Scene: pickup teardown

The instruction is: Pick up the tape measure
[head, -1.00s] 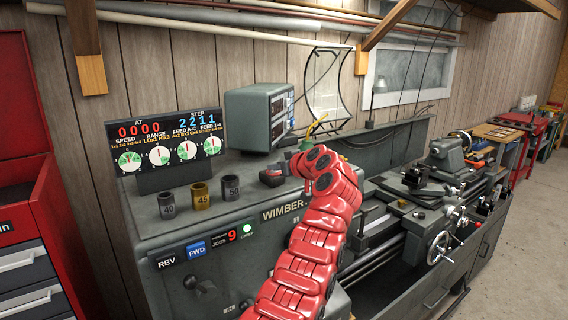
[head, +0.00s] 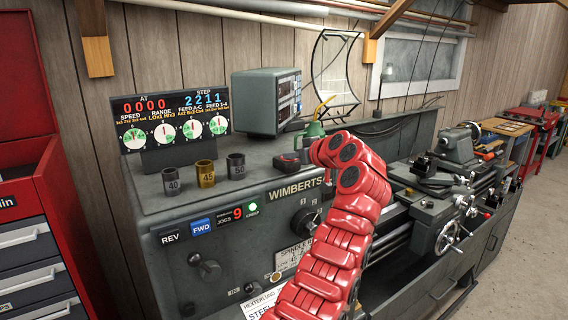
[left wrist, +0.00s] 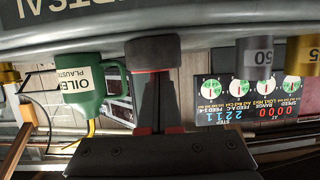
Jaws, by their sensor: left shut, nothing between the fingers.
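The tape measure (head: 287,163), dark with red edges, sits on the grey lathe headstock top, above the WIMBERTS lettering. In the left wrist view, which is upside down, the tape measure (left wrist: 152,50) is at upper middle, straight beyond my left fingers. My left gripper (left wrist: 158,100) is shut with nothing in it, pointing at the tape measure; I cannot tell whether the tips touch it. In the head view my red left arm's end is just right of the tape measure and hides the fingers. My right gripper is not in view.
A green oiler (head: 313,130) stands close behind the tape measure; it also shows in the left wrist view (left wrist: 88,88). Three sockets, including the grey 50 one (head: 236,166), stand to its left. A grey display box (head: 266,100) is behind. A red tool cabinet (head: 30,220) is far left.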

